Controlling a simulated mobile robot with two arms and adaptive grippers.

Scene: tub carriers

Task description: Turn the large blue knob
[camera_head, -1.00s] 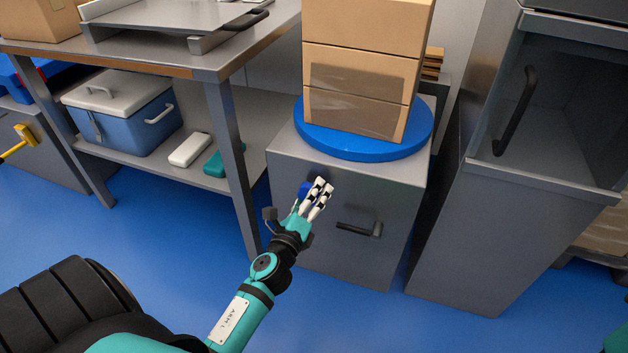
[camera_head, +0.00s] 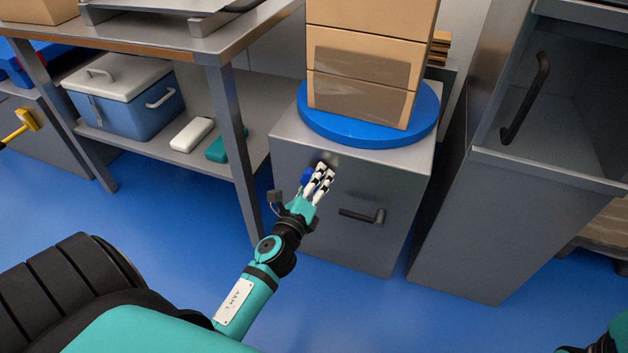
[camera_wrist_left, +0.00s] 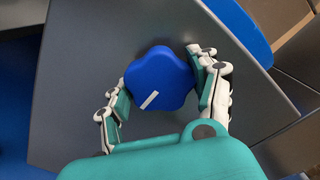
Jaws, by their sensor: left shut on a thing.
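The large blue knob (camera_wrist_left: 158,82) is on the front of a grey cabinet (camera_head: 345,245). In the left wrist view it has a lobed outline and a short white mark that slants. My left gripper (camera_wrist_left: 160,88) is shut on the knob, with one finger on each side of it. In the head view the knob (camera_head: 306,177) shows only as a small blue patch behind the fingers of my left gripper (camera_head: 316,180). My right gripper is not in view.
A dark lever handle (camera_head: 363,215) is on the cabinet front, right of the knob. A blue turntable (camera_head: 425,122) with stacked cardboard boxes (camera_head: 362,70) sits on top. A table leg (camera_head: 236,150) stands close on the left, a grey bin (camera_head: 500,220) on the right.

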